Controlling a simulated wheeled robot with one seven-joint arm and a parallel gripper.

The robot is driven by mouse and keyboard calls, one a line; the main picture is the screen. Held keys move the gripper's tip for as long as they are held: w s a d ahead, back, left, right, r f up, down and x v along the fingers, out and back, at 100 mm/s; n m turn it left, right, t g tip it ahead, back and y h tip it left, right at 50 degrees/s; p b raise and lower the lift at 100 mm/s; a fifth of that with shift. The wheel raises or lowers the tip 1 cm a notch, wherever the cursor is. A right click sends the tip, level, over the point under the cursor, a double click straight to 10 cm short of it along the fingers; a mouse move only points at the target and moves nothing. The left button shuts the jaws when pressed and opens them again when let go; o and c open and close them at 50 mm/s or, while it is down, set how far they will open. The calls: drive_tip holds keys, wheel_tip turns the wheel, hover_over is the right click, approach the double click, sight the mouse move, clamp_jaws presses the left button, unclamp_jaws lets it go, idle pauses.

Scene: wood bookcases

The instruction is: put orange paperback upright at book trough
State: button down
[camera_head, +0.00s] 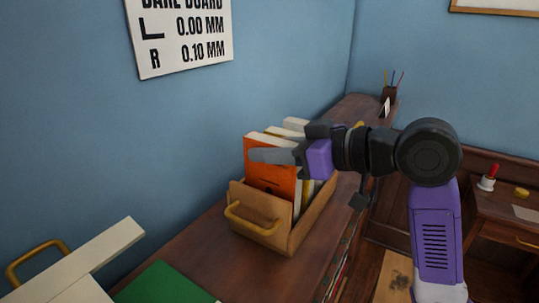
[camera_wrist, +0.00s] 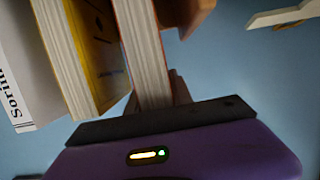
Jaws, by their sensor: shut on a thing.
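The orange paperback (camera_head: 270,176) stands upright, or nearly so, in the near end of the wooden book trough (camera_head: 275,218), its cover facing the trough's near end. My gripper (camera_head: 274,156) is shut on its upper part, coming from the right, with one grey finger across the cover. In the wrist view, the orange paperback (camera_wrist: 145,48) shows as a pale page block with a thin orange edge, and a dark finger lies beside it. Whether its bottom rests on the trough floor is hidden by the trough's wall.
A yellow book (camera_wrist: 92,50) and a white book (camera_wrist: 25,65) stand close beside the paperback in the trough. The trough has a yellow handle (camera_head: 258,222) and sits on a brown bookcase top (camera_head: 200,245). A green book (camera_head: 165,283) lies nearer; a pen cup (camera_head: 389,95) stands far back.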

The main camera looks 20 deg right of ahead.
drive_tip(key=shift+f, duration=0.65)
drive_tip(key=shift+f, duration=0.15)
drive_tip(key=c, duration=1.1)
unclamp_jaws()
drive_tip(key=b+v, duration=0.2)
drive_tip(key=v, duration=1)
drive_tip(key=shift+s, duration=0.1)
